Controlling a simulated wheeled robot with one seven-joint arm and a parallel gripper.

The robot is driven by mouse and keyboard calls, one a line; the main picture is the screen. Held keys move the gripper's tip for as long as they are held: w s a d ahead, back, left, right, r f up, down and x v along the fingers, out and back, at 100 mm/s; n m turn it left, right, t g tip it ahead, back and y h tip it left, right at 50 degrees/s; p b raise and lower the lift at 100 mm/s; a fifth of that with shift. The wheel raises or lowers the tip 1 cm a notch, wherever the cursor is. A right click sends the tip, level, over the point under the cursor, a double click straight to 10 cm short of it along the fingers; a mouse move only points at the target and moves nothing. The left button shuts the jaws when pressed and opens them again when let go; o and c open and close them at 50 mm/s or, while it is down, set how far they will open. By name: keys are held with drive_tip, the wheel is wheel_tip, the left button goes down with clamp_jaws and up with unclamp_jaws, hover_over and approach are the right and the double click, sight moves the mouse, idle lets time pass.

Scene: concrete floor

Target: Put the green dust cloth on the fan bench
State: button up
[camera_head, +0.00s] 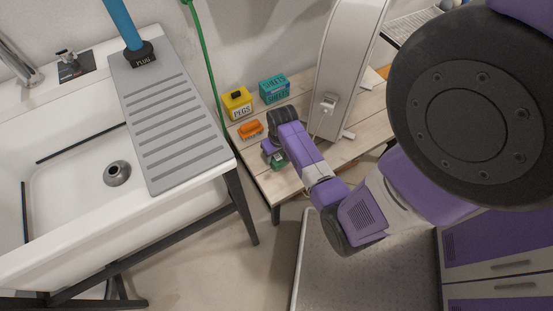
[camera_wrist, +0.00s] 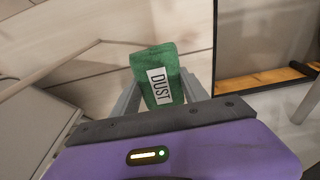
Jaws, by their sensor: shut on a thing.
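The green dust cloth (camera_wrist: 158,80), folded with a white DUST label, is between my gripper's two grey fingers in the wrist view. My gripper (camera_head: 276,157) is shut on it. The fan bench (camera_head: 283,184) is a pale wood-plank table with dark legs. The cloth appears over its left front part; I cannot tell if it touches the planks.
A yellow PEGS box (camera_head: 237,104), a teal box (camera_head: 274,89) and an orange item (camera_head: 250,129) stand at the bench's back left. A tall white fan housing (camera_head: 345,60) stands further right. A white sink (camera_head: 75,185) with a grey drainboard (camera_head: 172,120) is left.

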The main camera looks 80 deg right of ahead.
sight(277, 156)
wheel_tip(277, 156, down, 3)
drive_tip(key=shift+f+b, duration=0.15)
drive_tip(key=shift+b, duration=0.2)
drive_tip(key=o, duration=1.2)
drive_tip(key=r+p, duration=0.1)
drive_tip(key=r, duration=0.3)
drive_tip(key=a+r+p, duration=0.1)
drive_tip(key=r, duration=0.3)
drive_tip(key=s+r+p, duration=0.1)
drive_tip(key=r, duration=0.3)
drive_tip(key=shift+a, duration=0.2)
drive_tip(key=shift+s, duration=0.15)
